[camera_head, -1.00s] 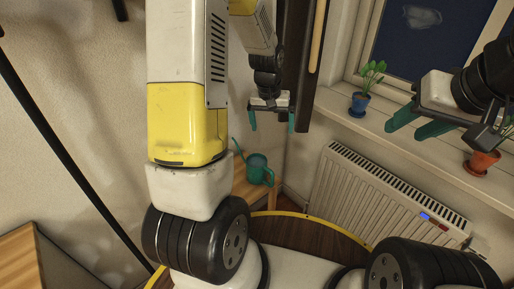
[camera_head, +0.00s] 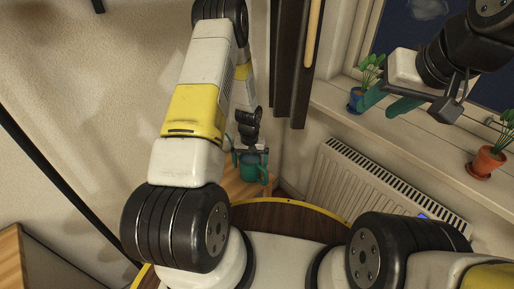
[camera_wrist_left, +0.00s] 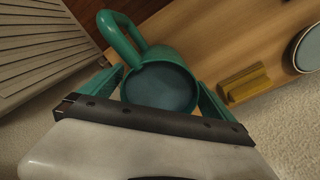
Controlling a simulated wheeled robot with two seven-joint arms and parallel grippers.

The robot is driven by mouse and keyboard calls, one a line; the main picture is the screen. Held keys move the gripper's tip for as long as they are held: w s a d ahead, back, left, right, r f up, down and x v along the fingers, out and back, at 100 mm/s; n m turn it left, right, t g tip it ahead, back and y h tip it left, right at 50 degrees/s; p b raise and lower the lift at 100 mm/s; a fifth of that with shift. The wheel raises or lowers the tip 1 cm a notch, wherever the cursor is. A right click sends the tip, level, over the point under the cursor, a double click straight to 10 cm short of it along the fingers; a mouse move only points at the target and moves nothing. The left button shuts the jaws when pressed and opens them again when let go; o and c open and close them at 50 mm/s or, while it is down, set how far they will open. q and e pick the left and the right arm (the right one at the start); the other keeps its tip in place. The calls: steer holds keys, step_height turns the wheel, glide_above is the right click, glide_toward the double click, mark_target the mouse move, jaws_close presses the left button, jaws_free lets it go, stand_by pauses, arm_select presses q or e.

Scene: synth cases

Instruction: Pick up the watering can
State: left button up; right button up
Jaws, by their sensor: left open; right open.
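The green watering can (camera_head: 249,172) stands on a small wooden table (camera_head: 232,188) in the corner. My left gripper (camera_head: 250,160) is open and pointing down at the can, with a finger on either side of it. In the left wrist view the can's round open top (camera_wrist_left: 160,86) lies between the fingers of my left gripper (camera_wrist_left: 163,95), and its looped handle points to the upper left. Whether the fingers touch the can cannot be told. My right gripper (camera_head: 379,103) is open and empty near the windowsill.
A blue potted plant (camera_head: 356,100) and an orange potted plant (camera_head: 487,161) stand on the windowsill (camera_head: 420,138). A radiator (camera_head: 370,185) is below it. In the left wrist view, a yellow block (camera_wrist_left: 246,84) and a round-rimmed object (camera_wrist_left: 311,50) lie right of the can.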

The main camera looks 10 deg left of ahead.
arm_select(q)
steer(key=shift+f, duration=1.4)
steer(key=c, duration=2)
steer(key=shift+c, duration=0.3)
steer(key=shift+w+r, duration=0.1)
steer(key=shift+r, duration=0.05)
